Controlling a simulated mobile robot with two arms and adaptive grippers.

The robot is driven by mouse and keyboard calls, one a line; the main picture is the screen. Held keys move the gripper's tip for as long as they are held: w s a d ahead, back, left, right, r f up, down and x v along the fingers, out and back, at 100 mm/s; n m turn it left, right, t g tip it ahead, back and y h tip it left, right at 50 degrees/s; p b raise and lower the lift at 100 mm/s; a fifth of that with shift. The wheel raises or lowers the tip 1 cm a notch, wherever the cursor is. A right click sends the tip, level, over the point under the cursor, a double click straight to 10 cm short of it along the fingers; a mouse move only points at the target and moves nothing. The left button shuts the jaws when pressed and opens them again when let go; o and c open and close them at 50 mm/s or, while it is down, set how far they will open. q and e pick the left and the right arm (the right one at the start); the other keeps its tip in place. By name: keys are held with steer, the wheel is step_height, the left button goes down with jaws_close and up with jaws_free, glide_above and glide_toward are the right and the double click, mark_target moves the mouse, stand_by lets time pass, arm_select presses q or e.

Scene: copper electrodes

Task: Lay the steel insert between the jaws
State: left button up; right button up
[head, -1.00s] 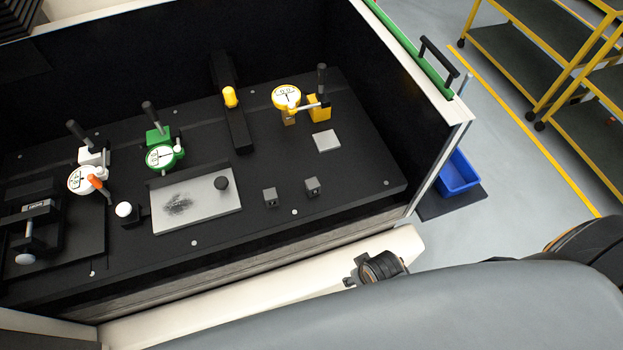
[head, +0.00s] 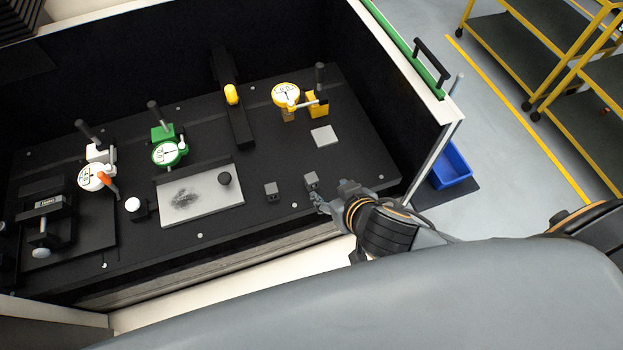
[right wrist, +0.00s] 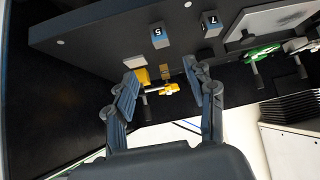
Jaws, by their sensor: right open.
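Two small grey steel blocks stand near the front of the black bench plate: a left block (head: 271,191) and a right block (head: 311,180). In the right wrist view the right block (right wrist: 158,36) carries a 5 and the left block (right wrist: 210,24) a 7. I cannot tell which is the steel insert. The black vise (head: 47,207) that seems to bear the jaws is at the far left. My right gripper (head: 319,201) is just in front of the right block. Its fingers (right wrist: 162,78) are open and empty, apart from the block. My left gripper is not in view.
A grey plate (head: 208,201) with a dark smudge and knob lies left of the blocks. White (head: 92,176), green (head: 166,153) and yellow (head: 286,95) dial gauges stand behind. A small pale square (head: 323,135) lies behind the right block. Dark walls enclose the bench's back and right.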

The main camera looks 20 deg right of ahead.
steer(key=p, duration=0.1)
glide_toward(312, 179)
steer(key=x, duration=0.3)
steer(key=shift+w+d+f, duration=0.1)
steer(key=shift+w+f, duration=0.15)
steer(key=shift+w+f+p, duration=0.2)
steer(key=shift+w+p, duration=0.1)
steer(key=shift+p, duration=0.1)
steer(key=p+x, duration=0.1)
steer(key=x, duration=0.3)
steer(key=shift+p, duration=0.3)
steer(key=shift+w+f, duration=0.15)
steer(key=shift+f, duration=0.15)
jaws_close()
